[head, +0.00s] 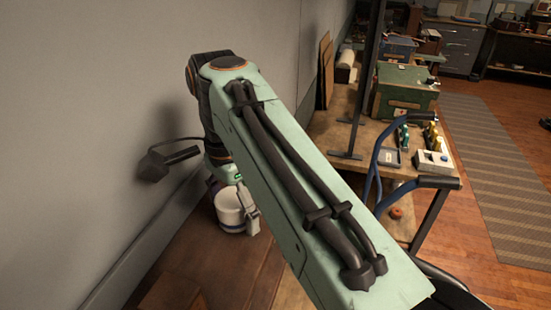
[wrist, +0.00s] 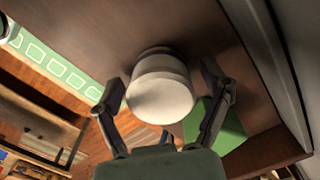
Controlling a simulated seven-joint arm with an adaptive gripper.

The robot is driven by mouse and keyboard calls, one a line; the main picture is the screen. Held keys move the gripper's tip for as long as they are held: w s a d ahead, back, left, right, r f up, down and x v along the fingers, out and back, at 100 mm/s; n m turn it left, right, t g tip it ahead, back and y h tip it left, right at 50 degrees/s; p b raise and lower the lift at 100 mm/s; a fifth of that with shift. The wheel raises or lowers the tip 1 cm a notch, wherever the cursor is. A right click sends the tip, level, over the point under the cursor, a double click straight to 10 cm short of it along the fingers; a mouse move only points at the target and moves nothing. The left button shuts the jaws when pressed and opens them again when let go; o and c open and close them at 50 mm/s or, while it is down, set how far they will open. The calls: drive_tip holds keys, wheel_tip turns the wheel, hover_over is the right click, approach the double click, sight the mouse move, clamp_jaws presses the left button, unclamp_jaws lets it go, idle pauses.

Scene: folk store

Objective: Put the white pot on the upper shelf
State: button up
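The white pot (head: 231,211) is on a brown wooden surface (head: 225,265) beside the wall in the head view. My gripper (head: 228,203) is at the pot, with one finger along its right side. In the wrist view the pot (wrist: 160,92) lies between the two fingers of my gripper (wrist: 163,90). The fingers are spread around it, with narrow gaps seen beside it, so the gripper looks open. The pot's dark base faces the brown surface. I cannot make out which shelf level this is.
The grey wall (head: 90,120) is close on the left. A workbench on the right holds a green toolbox (head: 405,92) and small items. A dark upright post (head: 368,75) and a blue-handled cart (head: 418,183) stand near my arm. In the wrist view, a green block (wrist: 225,135) shows right of the pot.

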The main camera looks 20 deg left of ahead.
sight(232, 198)
drive_tip(key=shift+r, duration=3.9)
drive_tip(key=s+d+f+n, duration=0.2)
drive_tip(key=d+f, duration=0.2)
drive_tip(key=d, duration=0.5)
drive_tip(key=s+d+f+n, duration=0.1)
drive_tip(key=d+f, duration=0.3)
drive_tip(key=d, duration=0.5)
drive_tip(key=s+d+f+n, duration=0.3)
drive_tip(key=s+d+f, duration=0.3)
drive_tip(key=s+f, duration=0.6)
drive_tip(key=shift+d+f+n+y, duration=0.15)
drive_tip(key=shift+d+n+y, duration=0.15)
drive_tip(key=shift+d+y, duration=0.1)
